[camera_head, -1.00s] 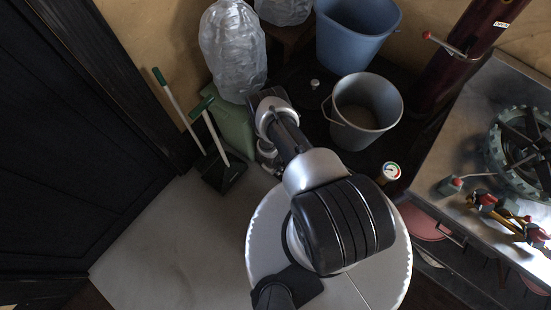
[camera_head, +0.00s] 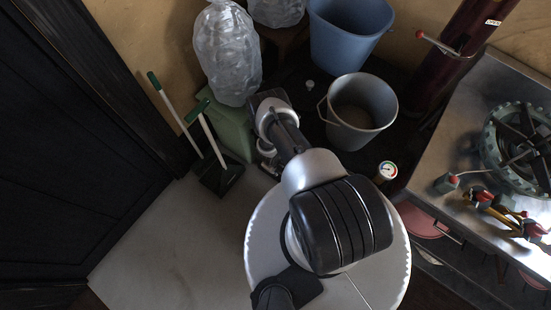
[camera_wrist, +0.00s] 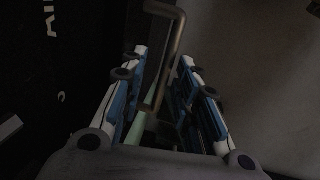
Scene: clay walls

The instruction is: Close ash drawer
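In the wrist view, a bent metal handle (camera_wrist: 174,50) runs between the two fingers of my gripper (camera_wrist: 163,60). The fingers have blue and white pads and stand apart, so my gripper is open around the handle. I cannot tell whether a finger touches it. A dark surface (camera_wrist: 60,85) with partly visible white lettering lies to the left. The picture is dark, and I cannot tell the ash drawer's front or how far out it stands. In the head view, my arm hides my gripper, and no drawer can be made out.
A grey bucket (camera_head: 347,128), a blue bin (camera_head: 335,50) and a small gauge (camera_head: 387,171) stand beyond my arm. A wrapped clear container (camera_head: 230,50), a green can (camera_head: 226,125) and a dustpan (camera_head: 217,176) are left. A metal bench (camera_head: 455,150) is right. Pale floor (camera_head: 165,245) is clear.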

